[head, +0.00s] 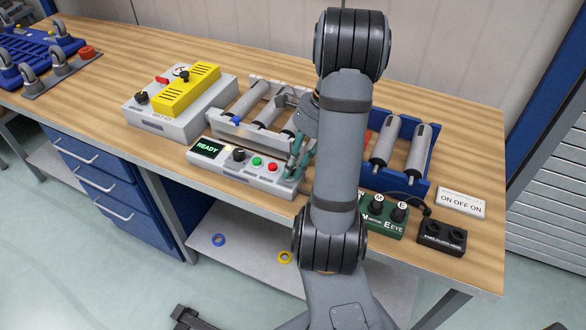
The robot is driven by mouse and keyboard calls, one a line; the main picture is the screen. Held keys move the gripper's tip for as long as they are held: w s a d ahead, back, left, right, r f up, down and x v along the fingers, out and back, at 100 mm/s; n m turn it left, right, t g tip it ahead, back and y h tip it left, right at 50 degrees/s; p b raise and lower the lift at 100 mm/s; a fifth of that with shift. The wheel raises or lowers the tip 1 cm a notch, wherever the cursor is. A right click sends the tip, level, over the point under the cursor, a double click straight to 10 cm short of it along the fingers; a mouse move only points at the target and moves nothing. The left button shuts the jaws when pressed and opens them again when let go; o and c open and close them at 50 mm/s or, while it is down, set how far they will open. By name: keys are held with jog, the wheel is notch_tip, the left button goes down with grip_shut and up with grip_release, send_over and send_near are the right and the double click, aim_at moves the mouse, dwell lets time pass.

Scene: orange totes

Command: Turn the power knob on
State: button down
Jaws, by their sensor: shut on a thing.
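A grey control box (228,172) lies near the front edge of the bench. Its screen (208,148) reads "READY". To the right of the screen are a black knob (238,155), a green button (256,161) and a red button (272,166). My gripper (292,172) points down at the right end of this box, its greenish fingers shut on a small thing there. I take this to be the power knob, but the fingers and my arm hide it, so its setting cannot be seen.
Behind the box is a grey rack (240,128) with rollers. A yellow-topped unit (187,92) stands at left. Right of my arm are a blue tray (424,160) with cylinders, a green box (385,222) with knobs, a black box (441,238) and an "ON OFF ON" plate (460,203).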

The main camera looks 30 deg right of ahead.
dwell(0.4)
jog(key=c, duration=1.7)
grip_release()
jog(key=v, duration=1.2)
jog(key=shift+a+r, duration=0.1)
jog(key=x, duration=1.2)
